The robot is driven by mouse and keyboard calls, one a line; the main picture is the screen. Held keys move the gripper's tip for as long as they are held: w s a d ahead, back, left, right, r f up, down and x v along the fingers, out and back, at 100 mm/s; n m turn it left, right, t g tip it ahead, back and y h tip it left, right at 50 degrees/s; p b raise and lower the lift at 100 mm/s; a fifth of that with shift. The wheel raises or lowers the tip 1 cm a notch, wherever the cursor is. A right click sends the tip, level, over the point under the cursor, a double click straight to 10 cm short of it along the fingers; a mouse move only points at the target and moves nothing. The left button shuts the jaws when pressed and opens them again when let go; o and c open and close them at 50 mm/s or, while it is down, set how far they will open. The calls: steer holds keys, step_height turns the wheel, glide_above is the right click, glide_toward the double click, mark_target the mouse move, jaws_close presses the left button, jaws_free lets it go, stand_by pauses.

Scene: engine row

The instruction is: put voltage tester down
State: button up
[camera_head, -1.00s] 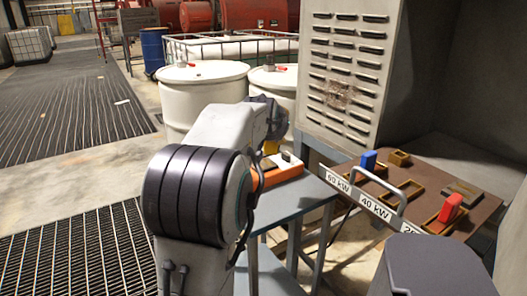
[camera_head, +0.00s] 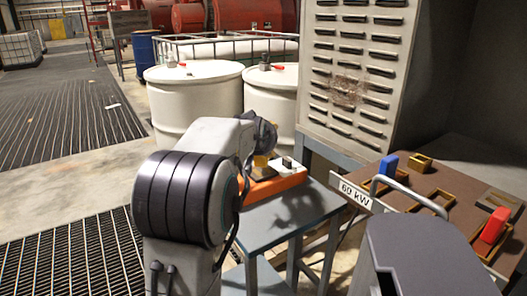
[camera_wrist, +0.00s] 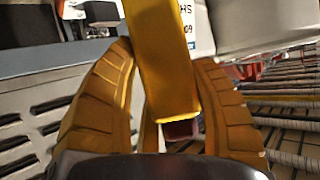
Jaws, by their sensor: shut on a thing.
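The voltage tester (camera_wrist: 165,60) looks like a yellow bar in the wrist view, held between the ribbed fingers of my gripper (camera_wrist: 166,72). One finger presses from each side and its near end points toward the wrist camera. In the head view my arm hides most of the gripper. A small yellow patch (camera_head: 261,160), probably the tester or a finger, shows just past the arm, over or beside an orange block (camera_head: 277,183) on a blue-grey table (camera_head: 285,215). I cannot tell whether the tester touches anything.
A louvred cabinet (camera_head: 350,75) and white drums (camera_head: 193,100) stand behind the table. The tabletop's front part is bare.

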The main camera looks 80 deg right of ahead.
steer(key=shift+s+f+b, duration=0.1)
steer(key=shift+f+b, duration=0.45)
steer(key=shift+f, duration=0.7)
steer(key=shift+f, duration=0.1)
steer(key=o, duration=1.2)
steer(key=shift+o, duration=0.2)
steer(key=shift+r, duration=0.2)
